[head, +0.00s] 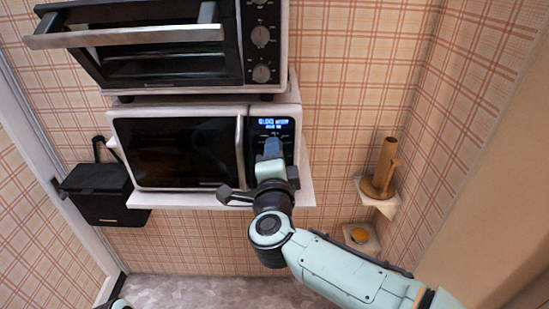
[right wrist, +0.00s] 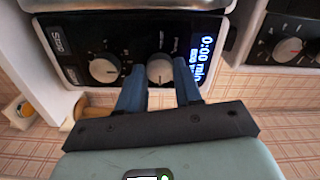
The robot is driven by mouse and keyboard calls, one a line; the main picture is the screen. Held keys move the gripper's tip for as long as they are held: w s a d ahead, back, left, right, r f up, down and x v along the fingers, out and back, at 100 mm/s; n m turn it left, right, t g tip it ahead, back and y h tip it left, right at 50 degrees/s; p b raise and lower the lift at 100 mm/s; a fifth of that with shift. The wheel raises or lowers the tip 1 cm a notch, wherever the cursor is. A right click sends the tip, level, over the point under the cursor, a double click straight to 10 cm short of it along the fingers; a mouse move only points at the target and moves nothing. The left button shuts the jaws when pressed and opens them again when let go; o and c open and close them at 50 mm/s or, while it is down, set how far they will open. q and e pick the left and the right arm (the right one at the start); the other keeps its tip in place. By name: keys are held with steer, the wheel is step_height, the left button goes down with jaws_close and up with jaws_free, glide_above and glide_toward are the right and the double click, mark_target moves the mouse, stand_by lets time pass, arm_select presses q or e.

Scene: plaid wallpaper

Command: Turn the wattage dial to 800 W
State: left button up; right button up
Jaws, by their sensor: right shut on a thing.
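The white microwave (head: 186,190) stands on a shelf with its door closed, and its black control panel faces me. The panel's lit blue display (head: 272,124) also shows in the right wrist view (right wrist: 206,62). It reads 0:00 min; I cannot make out the smaller line with the wattage. In the right wrist view, my right gripper (right wrist: 159,76) has its blue fingers on either side of the light round dial (right wrist: 160,66) nearest the display, shut on it. A second dial (right wrist: 103,70) with a white mark sits beside it. In the head view, my gripper hides the dials.
A toaster oven (head: 150,45) with knobs sits above the microwave. A black box (head: 98,190) hangs at left. A brown wooden holder (head: 383,170) and a round orange-yellow item (head: 359,235) stand on small shelves at right.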

stand_by(0.5)
steer(key=o, duration=1)
steer(key=shift+o, duration=0.2)
steer(key=s, duration=1.3)
steer(key=shift+s+b, duration=0.25)
steer(key=shift+b, duration=0.2)
